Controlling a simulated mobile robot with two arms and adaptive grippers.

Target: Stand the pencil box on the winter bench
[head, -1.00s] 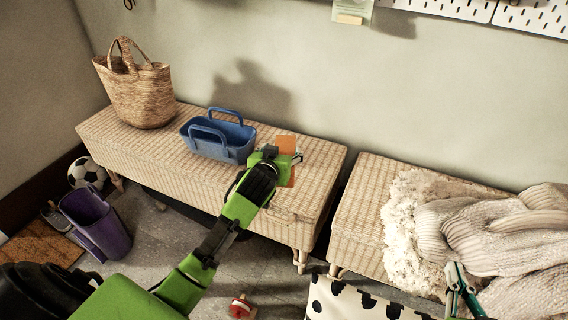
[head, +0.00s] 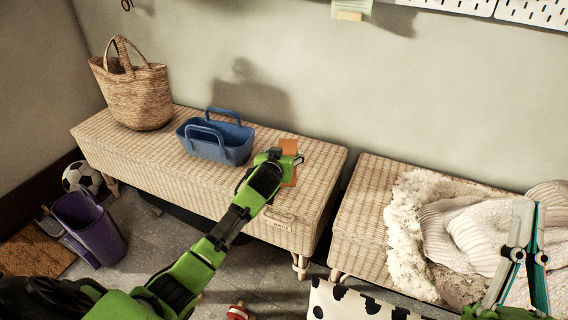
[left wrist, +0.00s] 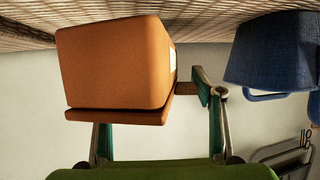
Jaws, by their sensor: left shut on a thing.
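The pencil box is an orange box (head: 290,168) at the right end of the left wicker bench (head: 310,185). My left gripper (head: 287,158) is shut on it. In the left wrist view the orange box (left wrist: 115,65) sits between the two fingers, close to the wicker surface. I cannot tell whether it touches the bench. A second wicker bench (head: 365,190) stands to the right, with a fleece and knitted things on it.
A blue caddy (head: 228,147) stands left of the box, and a woven basket (head: 137,97) stands at the far left end. A cream fleece (head: 404,230) and knitted pile (head: 465,225) cover much of the right bench. A purple bin (head: 88,225) and football (head: 80,177) are on the floor.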

